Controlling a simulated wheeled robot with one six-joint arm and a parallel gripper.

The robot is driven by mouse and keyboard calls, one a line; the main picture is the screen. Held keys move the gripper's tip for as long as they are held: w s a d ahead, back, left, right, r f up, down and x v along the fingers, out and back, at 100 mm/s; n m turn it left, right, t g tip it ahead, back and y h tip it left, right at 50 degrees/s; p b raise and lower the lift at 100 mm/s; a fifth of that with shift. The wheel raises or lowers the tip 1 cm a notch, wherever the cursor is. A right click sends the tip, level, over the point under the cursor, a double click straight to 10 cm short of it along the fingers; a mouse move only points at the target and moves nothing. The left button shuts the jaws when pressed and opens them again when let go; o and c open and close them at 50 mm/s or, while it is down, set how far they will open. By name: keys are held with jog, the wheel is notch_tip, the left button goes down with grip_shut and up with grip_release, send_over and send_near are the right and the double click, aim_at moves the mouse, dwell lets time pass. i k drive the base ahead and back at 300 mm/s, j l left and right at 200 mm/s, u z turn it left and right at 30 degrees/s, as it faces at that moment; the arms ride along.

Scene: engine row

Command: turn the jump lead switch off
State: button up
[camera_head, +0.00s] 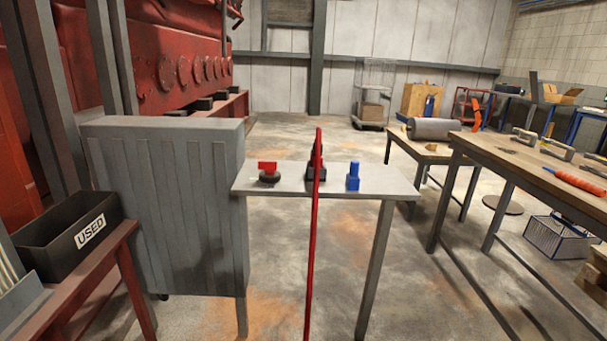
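A small grey stand (392,184) is in the middle of the view, beside a ribbed grey cabinet (165,215). On its left part sits a red knob on a dark round base (268,171), which looks like the switch. Its on or off setting cannot be told from here. At the middle of the stand is a dark block (313,172) with a long thin red strip or lead (313,245) passing in front and running down below the stand's edge. A blue upright piece (353,177) stands to the right. My gripper is not in view.
A black bin labelled USED (70,235) stands on a red bench at left, below a red engine (180,60). Workbenches with tools (530,170) and a grey cylinder (433,128) are at right. Concrete floor (410,270) is open between the stand and benches.

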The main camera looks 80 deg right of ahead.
aim_at(269, 168)
jog(key=z, duration=1.95)
